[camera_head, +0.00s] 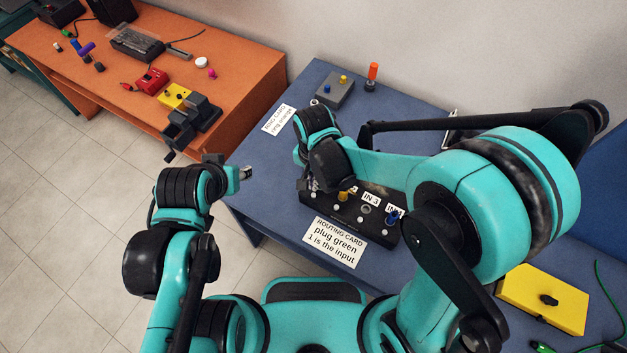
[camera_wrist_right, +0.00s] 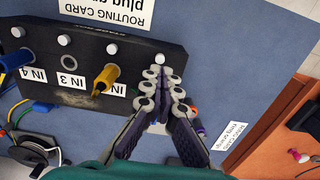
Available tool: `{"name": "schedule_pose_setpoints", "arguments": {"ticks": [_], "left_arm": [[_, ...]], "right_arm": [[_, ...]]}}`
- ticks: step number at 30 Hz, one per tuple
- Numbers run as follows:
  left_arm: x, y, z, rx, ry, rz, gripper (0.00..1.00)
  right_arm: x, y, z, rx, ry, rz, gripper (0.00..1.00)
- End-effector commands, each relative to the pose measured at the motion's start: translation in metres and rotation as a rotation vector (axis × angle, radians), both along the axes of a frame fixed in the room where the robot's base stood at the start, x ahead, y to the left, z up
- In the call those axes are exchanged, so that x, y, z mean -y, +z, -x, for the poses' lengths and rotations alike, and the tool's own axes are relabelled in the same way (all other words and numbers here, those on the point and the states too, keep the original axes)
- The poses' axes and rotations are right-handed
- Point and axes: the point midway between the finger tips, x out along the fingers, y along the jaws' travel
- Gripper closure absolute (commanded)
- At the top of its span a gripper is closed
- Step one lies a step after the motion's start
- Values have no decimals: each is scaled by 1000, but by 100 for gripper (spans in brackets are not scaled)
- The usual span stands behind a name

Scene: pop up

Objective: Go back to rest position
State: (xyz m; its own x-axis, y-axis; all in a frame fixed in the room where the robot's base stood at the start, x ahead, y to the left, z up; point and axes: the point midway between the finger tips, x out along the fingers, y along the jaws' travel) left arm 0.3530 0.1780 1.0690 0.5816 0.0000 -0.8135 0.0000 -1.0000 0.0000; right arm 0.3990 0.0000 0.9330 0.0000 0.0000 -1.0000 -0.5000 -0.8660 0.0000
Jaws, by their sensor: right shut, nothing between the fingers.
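My right gripper (camera_wrist_right: 165,78) is shut and empty in the right wrist view, its tips over the end of the black socket panel (camera_wrist_right: 130,48), near a white knob (camera_wrist_right: 160,58). I cannot tell whether they touch it. A yellow plug (camera_wrist_right: 104,77) and a blue plug (camera_wrist_right: 15,60) stand in the panel beside it; the IN 3 socket between them is empty. In the head view, my right wrist hides the fingers and part of the panel (camera_head: 377,229).
The routing card (camera_head: 335,242) lies in front of the panel. A grey box (camera_head: 334,90) and an orange post (camera_head: 372,76) stand at the back. A yellow box (camera_head: 545,298) is at the right. The orange table (camera_head: 235,62) at left holds several items.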

Motion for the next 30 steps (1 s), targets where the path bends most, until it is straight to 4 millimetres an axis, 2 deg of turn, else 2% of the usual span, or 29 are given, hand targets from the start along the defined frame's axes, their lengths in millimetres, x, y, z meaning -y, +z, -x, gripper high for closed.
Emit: {"name": "schedule_pose_setpoints", "arguments": {"ticks": [10,14,17,23,30], "left_arm": [[0,0,0,0,0,0,60],[0,-1,0,0,0,0,60],[0,-4,0,0,0,0,60],[0,-12,0,0,0,0,60],[0,-21,0,0,0,0,60]], "right_arm": [[0,0,0,0,0,0,100],[8,8,-1,20,15,-9,100],[26,24,-2,71,57,-27,100],[81,67,4,246,198,-40,100],[141,99,26,464,372,38,100]]}}
